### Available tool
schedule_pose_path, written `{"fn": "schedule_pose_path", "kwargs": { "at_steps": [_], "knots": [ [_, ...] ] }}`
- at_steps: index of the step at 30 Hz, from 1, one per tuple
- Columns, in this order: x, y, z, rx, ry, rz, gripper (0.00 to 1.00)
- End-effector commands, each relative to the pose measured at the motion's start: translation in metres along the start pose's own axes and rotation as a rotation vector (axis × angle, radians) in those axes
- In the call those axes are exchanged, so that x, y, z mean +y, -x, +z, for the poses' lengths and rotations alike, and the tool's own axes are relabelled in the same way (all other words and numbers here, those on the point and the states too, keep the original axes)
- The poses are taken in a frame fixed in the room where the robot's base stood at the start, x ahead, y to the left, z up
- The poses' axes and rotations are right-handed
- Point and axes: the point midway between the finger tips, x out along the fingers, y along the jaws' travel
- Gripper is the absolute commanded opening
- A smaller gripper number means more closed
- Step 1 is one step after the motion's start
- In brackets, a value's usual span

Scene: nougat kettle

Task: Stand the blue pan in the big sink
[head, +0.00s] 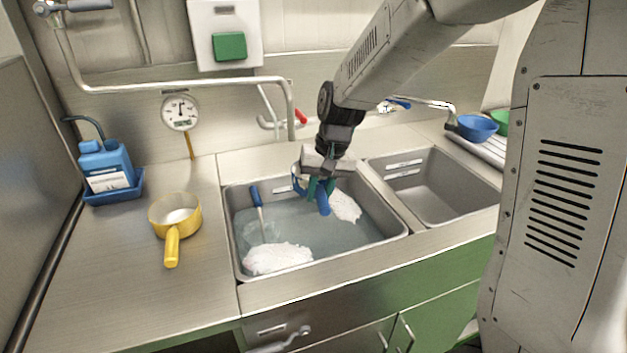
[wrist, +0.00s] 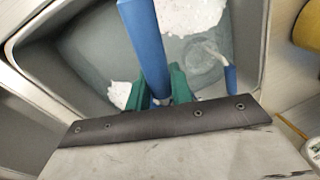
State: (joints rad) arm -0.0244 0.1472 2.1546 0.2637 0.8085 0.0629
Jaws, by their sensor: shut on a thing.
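My gripper (head: 318,187) is low over the water of the big sink (head: 395,236). Its green fingers (wrist: 160,92) are shut on the blue handle of the blue pan (head: 324,202). In the wrist view the handle (wrist: 146,40) runs up out of the frame from between the fingers. A bit of blue shows left of my gripper in the head view, but most of the pan's body is hidden behind the gripper. I cannot tell whether the pan touches the sink floor.
White foam (head: 277,258) floats at the sink's front left, with more beside my gripper. A blue-handled brush (head: 256,194) leans at the left wall. A yellow pan (head: 172,220) and blue bottle (head: 106,165) stand left. The smaller right sink (head: 440,190) looks empty.

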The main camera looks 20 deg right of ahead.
Motion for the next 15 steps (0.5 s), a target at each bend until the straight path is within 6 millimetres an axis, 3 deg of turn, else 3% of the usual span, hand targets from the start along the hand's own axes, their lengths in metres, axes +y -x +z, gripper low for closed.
{"fn": "schedule_pose_path", "kwargs": {
  "at_steps": [15],
  "knots": [
    [0.01, -0.038, -0.001, 0.0, -0.003, 0.0, 0.0]
  ]
}}
